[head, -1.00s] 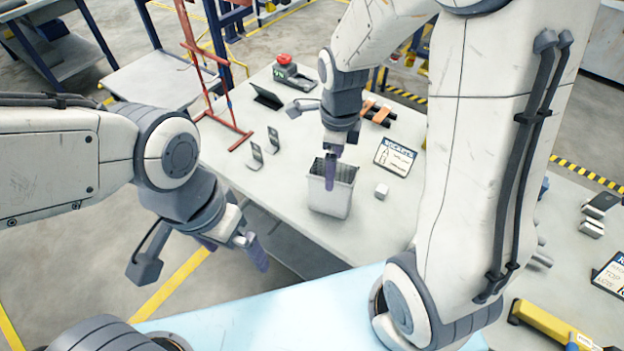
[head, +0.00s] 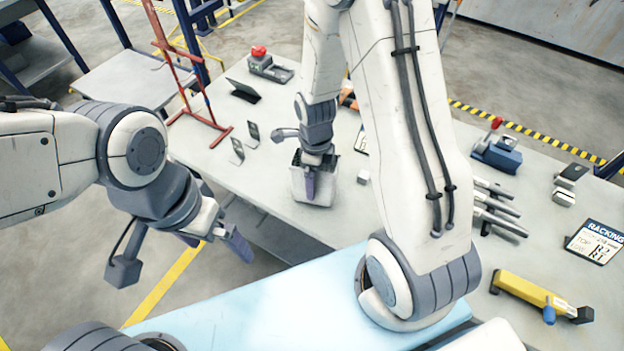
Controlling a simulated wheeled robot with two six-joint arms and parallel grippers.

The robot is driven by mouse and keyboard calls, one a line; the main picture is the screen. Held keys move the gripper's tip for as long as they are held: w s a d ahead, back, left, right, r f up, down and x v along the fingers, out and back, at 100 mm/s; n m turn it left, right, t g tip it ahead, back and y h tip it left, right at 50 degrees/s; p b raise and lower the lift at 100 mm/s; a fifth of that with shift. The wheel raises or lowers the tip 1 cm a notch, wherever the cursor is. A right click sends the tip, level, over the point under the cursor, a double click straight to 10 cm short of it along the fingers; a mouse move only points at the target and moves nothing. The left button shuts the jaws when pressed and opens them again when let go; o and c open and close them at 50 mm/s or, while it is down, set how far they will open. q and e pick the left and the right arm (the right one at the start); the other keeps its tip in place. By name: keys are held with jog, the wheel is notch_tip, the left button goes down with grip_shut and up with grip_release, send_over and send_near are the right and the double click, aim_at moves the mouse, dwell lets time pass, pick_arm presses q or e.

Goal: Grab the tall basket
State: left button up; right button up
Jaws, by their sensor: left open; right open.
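The tall basket (head: 322,188) is a light grey, open-topped bin standing upright on the table, near the middle of the head view. My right gripper (head: 310,182) is open and points down at the basket's top. One purple finger shows in front of the basket's near wall; the other finger is hidden, and I cannot tell whether either touches it. My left gripper (head: 218,245) is open and empty, off the table's left edge above the floor.
A red rack frame (head: 185,75), small metal brackets (head: 245,143) and a red-button box (head: 268,65) stand on the table (head: 262,185). A small light block (head: 363,176) lies right of the basket. A yellow tool (head: 535,295) and a racking sign (head: 597,241) lie at right.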

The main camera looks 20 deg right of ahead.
jog(key=shift+f, duration=0.25)
jog(key=shift+r, duration=0.1)
jog(key=c, duration=1.5)
